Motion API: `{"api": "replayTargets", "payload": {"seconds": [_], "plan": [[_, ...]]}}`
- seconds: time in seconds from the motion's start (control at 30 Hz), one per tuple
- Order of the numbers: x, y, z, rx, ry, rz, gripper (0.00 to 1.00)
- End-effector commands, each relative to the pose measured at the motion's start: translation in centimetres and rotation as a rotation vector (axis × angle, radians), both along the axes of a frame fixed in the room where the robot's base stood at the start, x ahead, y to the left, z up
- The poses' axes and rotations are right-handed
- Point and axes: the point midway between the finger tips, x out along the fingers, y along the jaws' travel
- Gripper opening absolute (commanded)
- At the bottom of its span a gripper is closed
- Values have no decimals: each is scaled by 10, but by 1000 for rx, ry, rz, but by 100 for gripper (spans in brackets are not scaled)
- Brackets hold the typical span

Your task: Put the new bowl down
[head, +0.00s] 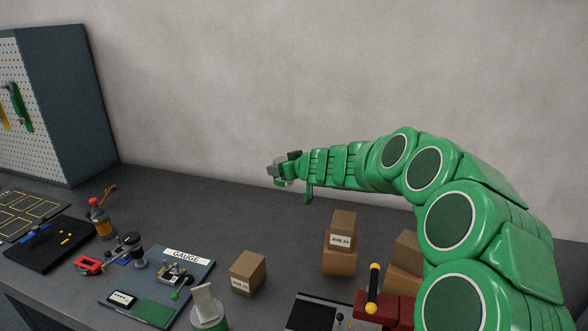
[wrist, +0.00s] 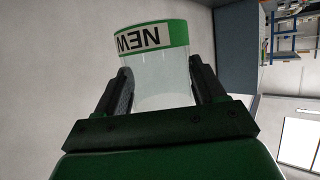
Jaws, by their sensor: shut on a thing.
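My gripper (head: 284,167) is stretched out to the left, high above the back of the bench near the wall. In the wrist view my gripper (wrist: 159,82) is shut on the new bowl (wrist: 160,75), a clear cup-like piece with a green band and a white "NEW" label that reads upside down there. The bowl sits between the two dark fingers. In the head view the held bowl is small and mostly hidden by the gripper. It is clear of the bench.
A gauge board (head: 150,309) lies on the bench at front, with a cardboard box (head: 248,272) to its right. Stacked boxes (head: 340,255) stand further right. The bench's back middle is clear.

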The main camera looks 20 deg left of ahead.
Motion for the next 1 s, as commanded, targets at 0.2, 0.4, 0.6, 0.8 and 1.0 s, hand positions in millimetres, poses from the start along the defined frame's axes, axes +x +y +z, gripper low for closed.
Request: {"api": "replayTargets", "payload": {"seconds": [0.2, 0.4, 0.6, 0.8, 1.0], "plan": [[-8, 27, 4, -1, -2, 104, 35], [-23, 64, 10, -3, -1, 249, 35], [-47, 109, 20, -1, 0, 445, 35], [-66, 134, 29, 1, 0, 573, 35], [-76, 147, 34, 1, -2, 646, 35]]}}
